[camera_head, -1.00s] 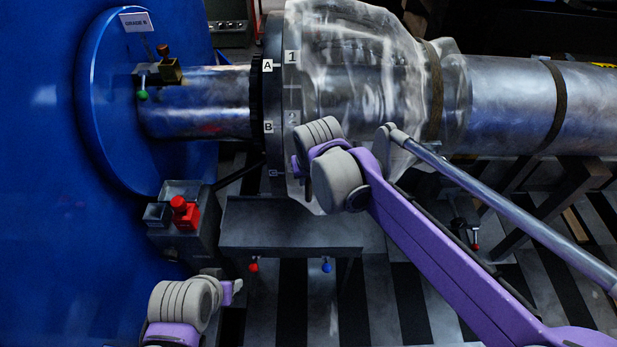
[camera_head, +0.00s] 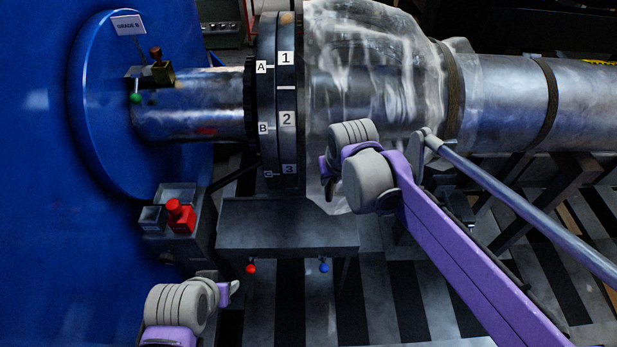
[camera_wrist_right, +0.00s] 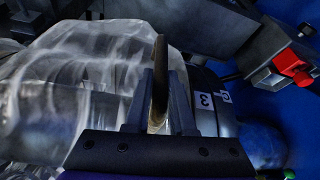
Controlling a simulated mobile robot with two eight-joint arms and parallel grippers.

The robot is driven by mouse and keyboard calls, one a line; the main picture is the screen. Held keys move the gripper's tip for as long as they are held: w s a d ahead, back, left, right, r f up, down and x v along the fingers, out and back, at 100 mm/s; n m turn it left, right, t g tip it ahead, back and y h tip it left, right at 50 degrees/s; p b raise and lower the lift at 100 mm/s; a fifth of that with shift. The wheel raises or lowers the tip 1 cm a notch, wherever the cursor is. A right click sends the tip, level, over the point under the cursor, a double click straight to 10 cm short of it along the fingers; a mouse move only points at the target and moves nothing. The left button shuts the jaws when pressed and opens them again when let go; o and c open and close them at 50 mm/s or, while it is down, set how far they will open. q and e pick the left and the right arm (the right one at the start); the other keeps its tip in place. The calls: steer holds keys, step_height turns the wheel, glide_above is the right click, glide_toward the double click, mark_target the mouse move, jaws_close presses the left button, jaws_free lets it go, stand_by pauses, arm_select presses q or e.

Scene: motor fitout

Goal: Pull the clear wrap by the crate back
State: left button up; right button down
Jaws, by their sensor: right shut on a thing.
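The clear wrap (camera_head: 375,75) is wrinkled film around the metal shaft, bunched right of the dark flange (camera_head: 287,100) marked 1, 2 and 3. The flange's numbered rim is bare. My right gripper (camera_head: 327,178) is at the wrap's lower left edge, shut on it. In the right wrist view the wrap (camera_wrist_right: 70,85) spreads left of my right gripper (camera_wrist_right: 158,95), with a thin brownish strip between the fingers. My left gripper (camera_head: 234,288) is low at the left, away from the wrap; its jaw gap is unclear. I cannot pick out a crate.
A large blue disc (camera_head: 90,150) fills the left. A grey box with a red knob (camera_head: 180,215) stands beside it. A grey bench (camera_head: 285,228) with red and blue knobs is below the flange. A dark strap (camera_head: 453,95) rings the shaft at the wrap's right end.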

steer(key=d+p, duration=0.1)
steer(key=d, duration=4)
steer(key=shift+d, duration=0.1)
steer(key=c, duration=0.8)
jaws_free()
steer(key=shift+o, duration=0.2)
steer(key=v, duration=1)
steer(key=shift+s+r+p, duration=0.2)
steer(key=shift+r+p, duration=0.2)
